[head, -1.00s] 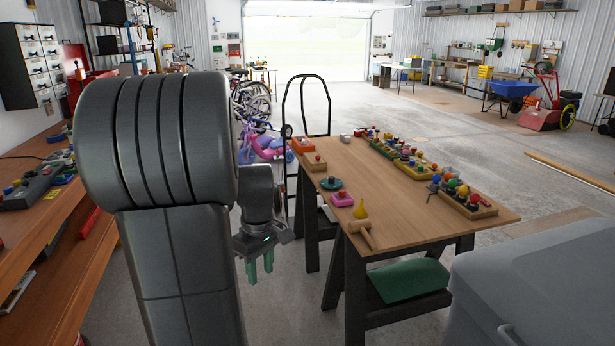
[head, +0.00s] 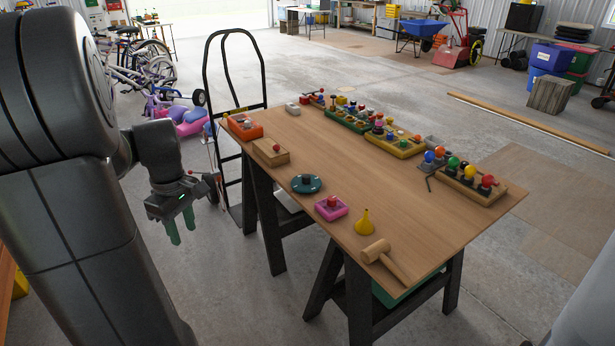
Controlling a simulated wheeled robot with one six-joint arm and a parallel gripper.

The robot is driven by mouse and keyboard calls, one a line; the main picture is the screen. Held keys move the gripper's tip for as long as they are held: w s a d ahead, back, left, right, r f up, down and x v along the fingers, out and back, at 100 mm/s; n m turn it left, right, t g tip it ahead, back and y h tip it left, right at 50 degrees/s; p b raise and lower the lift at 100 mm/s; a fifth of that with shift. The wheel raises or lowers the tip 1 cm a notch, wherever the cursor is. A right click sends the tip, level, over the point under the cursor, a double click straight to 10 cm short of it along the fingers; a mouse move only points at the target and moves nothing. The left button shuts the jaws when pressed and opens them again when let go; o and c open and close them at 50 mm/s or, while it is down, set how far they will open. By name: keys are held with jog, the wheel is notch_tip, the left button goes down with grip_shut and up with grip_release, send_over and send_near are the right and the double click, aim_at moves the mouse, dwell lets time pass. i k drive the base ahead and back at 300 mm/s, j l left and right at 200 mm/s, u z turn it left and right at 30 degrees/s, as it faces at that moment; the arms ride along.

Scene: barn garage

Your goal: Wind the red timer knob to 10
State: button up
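Several small devices with red knobs stand on the wooden table (head: 400,188) in the head view. One is a pink box (head: 326,213) with a red knob (head: 332,201) on top, near the table's front edge. Another is a wooden box (head: 266,154) with a small red knob (head: 276,148). An orange box (head: 243,129) sits at the table's far left corner. The scale is too small to read any numbers or tell which knob is the timer. My gripper (head: 181,226) hangs left of the table, green fingers pointing down, apart and empty, touching nothing.
A teal round device (head: 306,184), a yellow funnel (head: 364,224) and a wooden mallet (head: 384,257) lie near the front edge. Trays of colored knobs (head: 395,147) line the back. A black hand truck (head: 236,75) stands behind the table's left end. The table's middle is bare.

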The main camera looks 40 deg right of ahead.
aim_at(332, 201)
jog(key=i+z, duration=0.4)
jog(key=i+j+z, duration=0.25)
jog(key=i+z, duration=0.15)
jog(key=i, duration=0.2)
jog(key=i+j+z, duration=0.45)
jog(key=i+z, duration=0.2)
jog(key=z, duration=0.25)
jog(key=i+j+z, duration=0.15)
jog(key=z, duration=0.35)
jog(key=i+j+z, duration=0.15)
jog(key=z, duration=0.3)
jog(key=i+j+z, duration=0.1)
jog(key=z, duration=0.35)
jog(key=i+j+z, duration=0.15)
jog(key=j+z, duration=0.2)
jog(key=i+j+z, duration=0.1)
jog(key=j+z, duration=0.25)
jog(key=l, duration=0.1)
